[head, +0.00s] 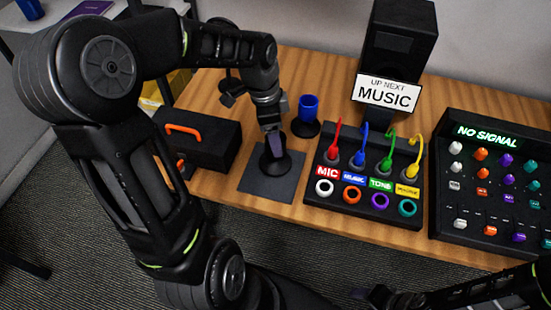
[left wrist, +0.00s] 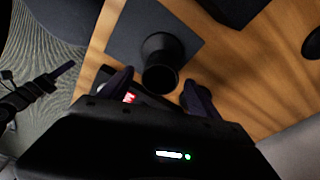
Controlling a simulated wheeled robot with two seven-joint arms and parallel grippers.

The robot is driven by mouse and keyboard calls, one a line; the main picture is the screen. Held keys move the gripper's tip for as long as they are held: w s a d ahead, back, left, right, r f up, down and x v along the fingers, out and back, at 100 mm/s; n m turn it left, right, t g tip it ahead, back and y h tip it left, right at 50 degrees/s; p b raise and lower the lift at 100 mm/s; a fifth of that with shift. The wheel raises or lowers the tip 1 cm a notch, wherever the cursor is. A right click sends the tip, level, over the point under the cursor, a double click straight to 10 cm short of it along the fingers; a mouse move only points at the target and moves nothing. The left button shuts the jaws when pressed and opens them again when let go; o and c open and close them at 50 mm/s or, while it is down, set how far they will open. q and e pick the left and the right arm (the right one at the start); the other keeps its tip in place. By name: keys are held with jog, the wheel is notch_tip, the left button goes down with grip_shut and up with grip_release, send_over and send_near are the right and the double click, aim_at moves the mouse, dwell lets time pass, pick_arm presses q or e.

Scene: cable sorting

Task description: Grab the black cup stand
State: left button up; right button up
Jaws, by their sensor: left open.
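The black cup stand (head: 283,168) stands on a dark square mat (head: 258,186) at the table's front, partly hidden by my left gripper (head: 273,145) in the head view. In the left wrist view the stand (left wrist: 160,62) shows a round, flared top on a narrower body above the mat (left wrist: 128,32). My left gripper (left wrist: 160,90) is open, with one fingertip on each side of the stand and gaps visible. My right gripper (head: 372,294) is low at the bottom of the head view, away from the stand; its jaws are too dark to read.
A blue cup (head: 309,107) stands on another black base behind the mat. A black case with an orange handle (head: 203,134) lies left. A panel with coloured cables (head: 327,170), a MUSIC sign (head: 387,93) and a knob console (head: 478,190) fill the right.

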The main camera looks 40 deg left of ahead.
pick_arm(q)
jog(key=f, duration=0.5)
jog(key=shift+w+d, duration=0.2)
dwell(0.3)
grip_shut()
dwell(0.6)
